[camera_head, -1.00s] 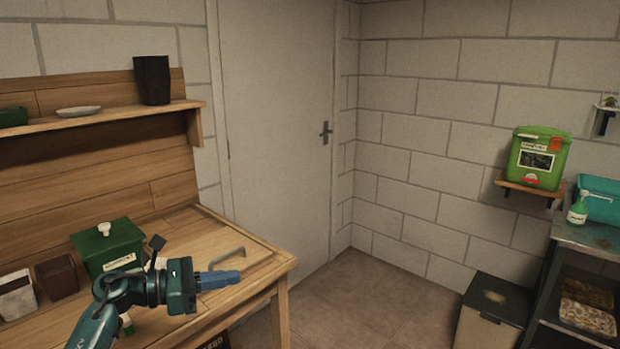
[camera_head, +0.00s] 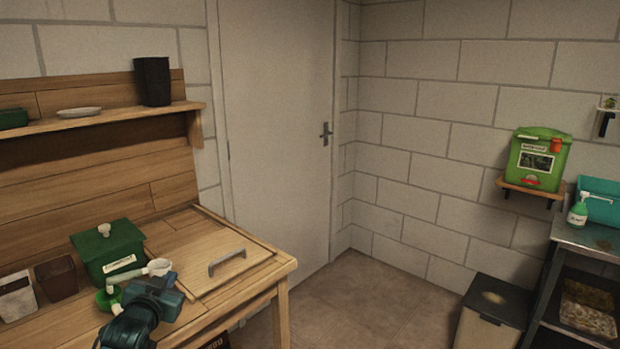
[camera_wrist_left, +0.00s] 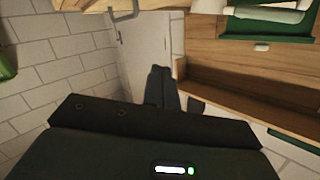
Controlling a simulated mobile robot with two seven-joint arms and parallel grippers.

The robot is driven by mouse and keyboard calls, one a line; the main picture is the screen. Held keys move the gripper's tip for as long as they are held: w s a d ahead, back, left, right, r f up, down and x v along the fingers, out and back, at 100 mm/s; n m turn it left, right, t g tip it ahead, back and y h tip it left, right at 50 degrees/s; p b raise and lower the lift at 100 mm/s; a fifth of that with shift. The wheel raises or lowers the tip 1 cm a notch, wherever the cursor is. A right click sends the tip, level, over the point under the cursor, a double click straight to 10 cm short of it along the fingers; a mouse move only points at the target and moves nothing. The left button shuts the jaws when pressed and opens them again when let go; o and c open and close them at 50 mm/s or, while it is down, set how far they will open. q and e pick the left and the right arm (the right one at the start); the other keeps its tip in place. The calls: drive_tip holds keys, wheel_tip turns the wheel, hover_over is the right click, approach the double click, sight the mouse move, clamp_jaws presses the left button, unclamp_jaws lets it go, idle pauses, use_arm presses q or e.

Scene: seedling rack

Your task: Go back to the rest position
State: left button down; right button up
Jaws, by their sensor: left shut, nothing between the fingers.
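My left arm comes in at the bottom left of the head view, and its gripper (camera_head: 153,296) is over the front of the wooden bench (camera_head: 183,335). Its fingers are hidden there by the wrist. In the left wrist view the fingers of the left gripper (camera_wrist_left: 162,72) are together, with nothing between them. My right gripper is in neither view.
A green lidded box (camera_head: 108,250), a brown pot (camera_head: 57,278) and a white pot (camera_head: 17,297) stand on the bench. A green-and-white item (camera_head: 108,298) is partly behind my arm. A grey handle (camera_head: 227,262) sits on the bench panel.

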use_arm(q)
drive_tip(key=s+d+f+g+h, duration=0.1)
drive_tip(key=s+d+f, duration=0.4)
drive_tip(key=s+f, duration=0.25)
drive_tip(key=s+d+f+g+h, duration=0.1)
drive_tip(key=s+d+f+g, duration=0.1)
drive_tip(key=s+d+f, duration=0.45)
drive_tip(key=s+d+f+g+h, duration=0.1)
drive_tip(key=s+d+f, duration=0.1)
drive_tip(key=s, duration=0.8)
drive_tip(key=s+d+f+g+h, duration=0.1)
drive_tip(key=s+d+f, duration=0.1)
drive_tip(key=s, duration=0.9)
drive_tip(key=shift+s+d+f+g, duration=0.15)
drive_tip(key=shift+d+f+g, duration=0.15)
drive_tip(key=shift+d, duration=0.6)
